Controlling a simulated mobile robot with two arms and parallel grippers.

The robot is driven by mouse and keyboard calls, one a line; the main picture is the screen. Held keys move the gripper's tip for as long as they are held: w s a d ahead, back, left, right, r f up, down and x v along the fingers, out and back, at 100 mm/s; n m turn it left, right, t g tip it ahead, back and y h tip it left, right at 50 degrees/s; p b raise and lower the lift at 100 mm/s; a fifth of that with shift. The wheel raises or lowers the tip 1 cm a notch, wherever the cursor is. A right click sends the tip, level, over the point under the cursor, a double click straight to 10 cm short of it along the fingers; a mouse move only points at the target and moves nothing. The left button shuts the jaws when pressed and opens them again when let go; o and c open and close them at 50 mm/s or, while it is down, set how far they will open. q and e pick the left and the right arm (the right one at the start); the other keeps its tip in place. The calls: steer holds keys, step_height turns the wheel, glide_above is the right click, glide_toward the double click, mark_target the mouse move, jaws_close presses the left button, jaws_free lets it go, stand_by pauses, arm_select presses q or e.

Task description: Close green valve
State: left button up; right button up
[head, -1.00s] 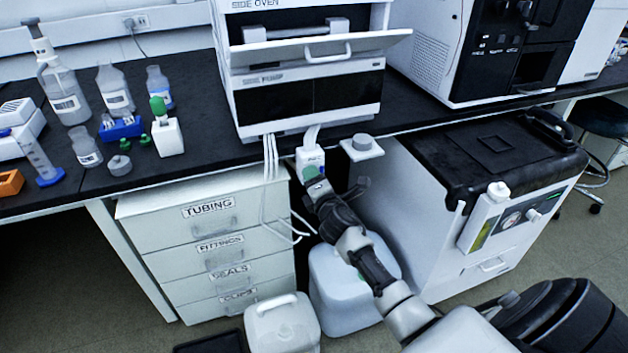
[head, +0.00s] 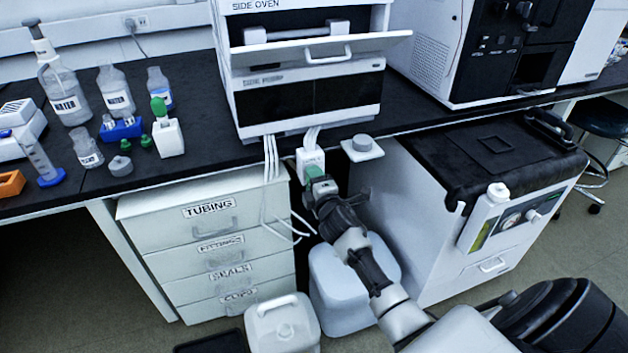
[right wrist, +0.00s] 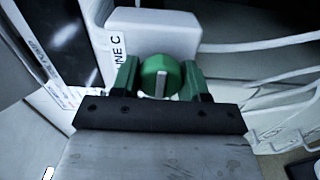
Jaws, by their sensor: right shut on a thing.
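The green valve (right wrist: 161,77) is a round green knob with a pale bar, which stands upright in the right wrist view. It sits on a white block (right wrist: 160,28) with a label that reads "NE C", the rest being cut off. In the head view the white block (head: 311,157) hangs below the bench edge under the side pump, and a bit of green shows at the gripper tip. My right gripper (right wrist: 160,80) is shut on the green valve, one finger on each side. It also shows in the head view (head: 317,183). My left gripper is out of view.
A white bracket with a grey knob (head: 362,143) sticks out just right of the block. White tubes (head: 270,190) hang to the left, before the drawer cabinet (head: 205,245). A white machine (head: 430,215) stands to the right. Jugs (head: 282,325) stand on the floor below.

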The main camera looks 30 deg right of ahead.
steer(key=shift+f, duration=0.1)
steer(key=o, duration=0.9)
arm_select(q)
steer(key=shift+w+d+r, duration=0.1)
arm_select(e)
steer(key=shift+s, duration=0.2)
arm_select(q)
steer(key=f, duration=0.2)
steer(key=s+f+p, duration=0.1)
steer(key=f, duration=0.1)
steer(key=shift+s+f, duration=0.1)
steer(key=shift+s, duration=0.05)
arm_select(e)
steer(key=v, duration=1)
steer(key=shift+s+a, duration=0.15)
steer(key=shift+s, duration=0.05)
